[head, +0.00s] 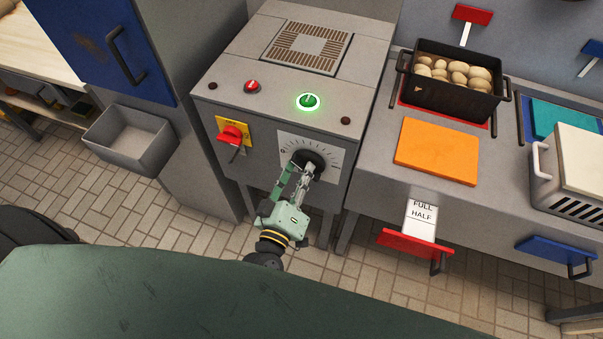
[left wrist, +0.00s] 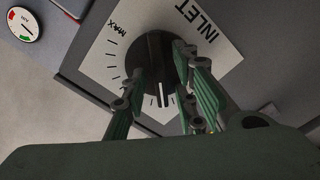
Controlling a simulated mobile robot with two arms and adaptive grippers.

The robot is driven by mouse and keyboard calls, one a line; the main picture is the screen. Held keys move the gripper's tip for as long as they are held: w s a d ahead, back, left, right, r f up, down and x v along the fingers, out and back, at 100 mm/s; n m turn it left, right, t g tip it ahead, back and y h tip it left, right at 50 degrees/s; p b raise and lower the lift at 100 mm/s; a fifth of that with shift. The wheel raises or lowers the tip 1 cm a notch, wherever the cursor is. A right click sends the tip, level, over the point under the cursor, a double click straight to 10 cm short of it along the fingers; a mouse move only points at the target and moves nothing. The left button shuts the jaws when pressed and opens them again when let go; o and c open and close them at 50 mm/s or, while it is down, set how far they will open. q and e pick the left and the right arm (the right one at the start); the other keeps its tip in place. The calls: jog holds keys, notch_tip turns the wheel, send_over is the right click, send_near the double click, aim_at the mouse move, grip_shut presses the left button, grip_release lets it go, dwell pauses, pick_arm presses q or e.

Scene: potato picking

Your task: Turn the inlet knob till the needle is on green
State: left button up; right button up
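The inlet knob (head: 308,163) is black and sits on a white dial plate on the front of a grey machine. In the left wrist view the knob (left wrist: 152,55) fills the space between my fingertips, and its white marks point down in the picture. My left gripper (head: 301,178) is at the knob with a finger on either side; whether the fingers press on it is unclear. It also shows in the left wrist view (left wrist: 160,65). A round gauge (left wrist: 23,20) with red and green zones shows in that view's top left corner; its needle is too small to read surely. My right gripper is not in view.
The grey machine (head: 230,75) carries a red switch (head: 232,135), a green-lit button (head: 308,101) and a small red knob (head: 252,87). To the right are a pot of potatoes (head: 422,93), an orange board (head: 437,151) and a red drawer handle (head: 415,250). A grey bin (head: 125,155) is left.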

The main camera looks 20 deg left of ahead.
pick_arm(q)
grip_shut()
jog(key=m+p, duration=0.3)
jog(key=m, duration=0.1)
jog(key=shift+m+p, duration=0.4)
jog(key=shift+o, duration=1)
grip_release()
jog(key=shift+s, duration=0.15)
